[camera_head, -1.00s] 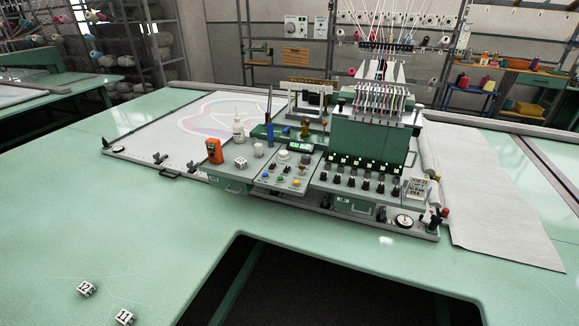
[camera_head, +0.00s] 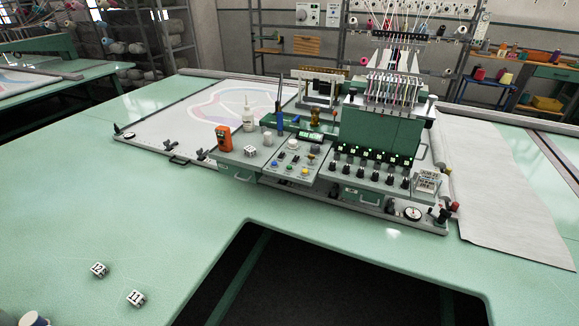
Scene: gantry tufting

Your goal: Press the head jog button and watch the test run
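The tufting machine head (camera_head: 380,128) is a green housing with a row of needles and threads above it, standing on the green table. In front of it sits a grey control panel (camera_head: 292,163) with several small coloured buttons, including a blue one, a green one and a yellow one. A row of black knobs (camera_head: 375,176) with lit indicators above them lies to the right. A small dark display (camera_head: 310,136) stands behind the buttons. I cannot tell which button is the head jog button. Neither of my grippers shows in the view.
An orange handheld device (camera_head: 224,138), a white bottle (camera_head: 248,118) and a white cube (camera_head: 250,151) stand at the panel's left. Number cubes 12 (camera_head: 99,269) and 11 (camera_head: 135,298) lie on the front-left table. A round gauge (camera_head: 413,213) sits at the front right. The left tabletop is largely clear.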

